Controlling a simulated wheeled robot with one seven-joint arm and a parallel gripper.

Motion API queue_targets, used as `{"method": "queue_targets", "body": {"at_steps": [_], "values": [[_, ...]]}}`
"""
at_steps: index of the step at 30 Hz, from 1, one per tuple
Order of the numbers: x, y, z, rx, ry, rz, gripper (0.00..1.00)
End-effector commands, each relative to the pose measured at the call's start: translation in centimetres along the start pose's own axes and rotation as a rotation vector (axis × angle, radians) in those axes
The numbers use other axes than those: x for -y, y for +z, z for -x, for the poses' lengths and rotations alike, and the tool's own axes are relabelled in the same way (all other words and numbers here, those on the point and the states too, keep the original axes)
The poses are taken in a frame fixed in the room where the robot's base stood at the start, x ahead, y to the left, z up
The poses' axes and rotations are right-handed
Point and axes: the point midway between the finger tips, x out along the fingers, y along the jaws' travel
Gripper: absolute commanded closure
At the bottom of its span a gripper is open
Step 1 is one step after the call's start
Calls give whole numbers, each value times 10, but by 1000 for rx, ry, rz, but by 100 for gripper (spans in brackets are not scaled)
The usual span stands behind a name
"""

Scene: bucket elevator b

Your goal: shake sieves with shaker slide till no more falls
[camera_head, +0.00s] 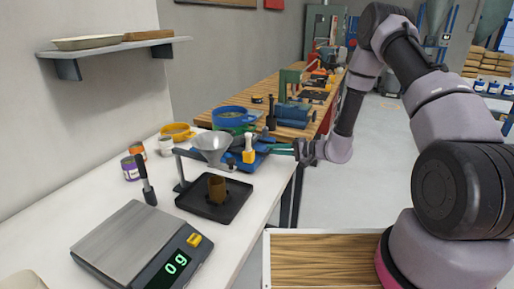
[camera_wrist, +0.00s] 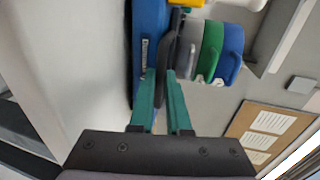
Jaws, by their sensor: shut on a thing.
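A stack of sieves, blue on top (camera_head: 231,113) with green below, sits on the blue shaker (camera_head: 262,155) on the white bench. In the wrist view the stack appears sideways as a grey pan (camera_wrist: 212,45), a green sieve (camera_wrist: 212,50) and a blue sieve (camera_wrist: 231,54), beside the blue shaker base (camera_wrist: 150,35). My gripper (camera_head: 272,147) reaches in from the right at the shaker. In the wrist view its green fingers (camera_wrist: 160,74) are closed around a dark part at the shaker, likely its slide; the grip is partly hidden. Sieve contents are not visible.
A funnel (camera_head: 212,145) on a stand is over a brown cup (camera_head: 217,188) in a black tray (camera_head: 236,205). A scale (camera_head: 128,240) reads 0 g. A yellow sieve (camera_head: 177,131) and cans (camera_head: 131,168) stand behind. A wooden workbench (camera_head: 232,92) with tools extends behind.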

Motion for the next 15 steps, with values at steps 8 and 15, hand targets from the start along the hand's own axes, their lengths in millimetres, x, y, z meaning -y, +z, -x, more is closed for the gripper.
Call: {"method": "queue_targets", "body": {"at_steps": [8, 15], "values": [[-5, -1, 21, -3, 3, -1, 100], [-9, -1, 42, -3, 1, -1, 100]]}}
